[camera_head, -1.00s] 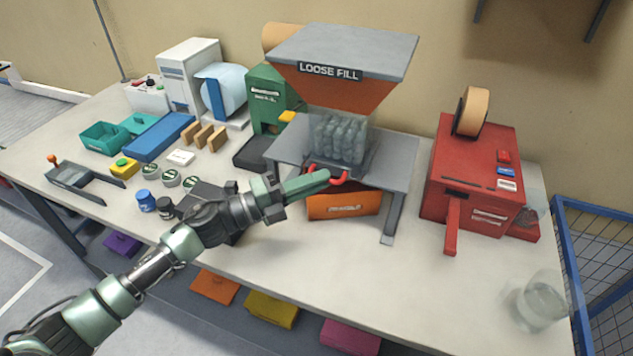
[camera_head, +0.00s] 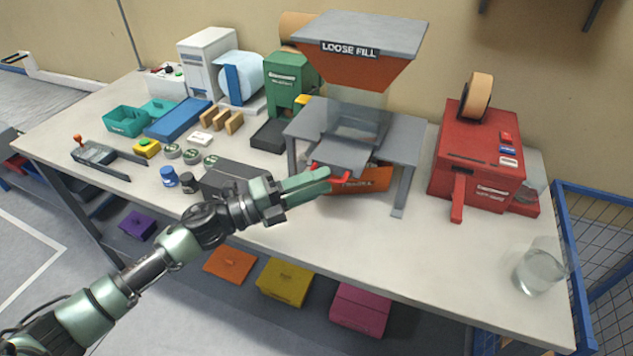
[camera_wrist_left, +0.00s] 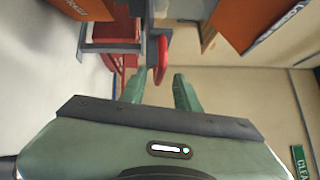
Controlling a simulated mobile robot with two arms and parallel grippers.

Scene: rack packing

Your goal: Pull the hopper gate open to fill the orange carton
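The hopper (camera_head: 365,72), labelled LOOSE FILL, stands over a grey stand with a clear chute (camera_head: 358,122) that looks empty. The grey gate plate (camera_head: 342,155) sticks out from the stand's front, with a red handle (camera_head: 342,180) on its edge. The handle also shows in the wrist view (camera_wrist_left: 161,60). The orange carton (camera_head: 372,182) is under the stand, partly covered by the gate; its inside is hidden. My left gripper (camera_head: 326,175) is at the handle. In the wrist view its fingers (camera_wrist_left: 159,84) are apart, with the handle just beyond and between their tips. My right gripper is out of view.
A red tape machine (camera_head: 478,155) stands to the right, and a glass jar (camera_head: 540,270) near the right front edge. A dark box (camera_head: 230,180), small jars and teal trays (camera_head: 127,121) lie to the left.

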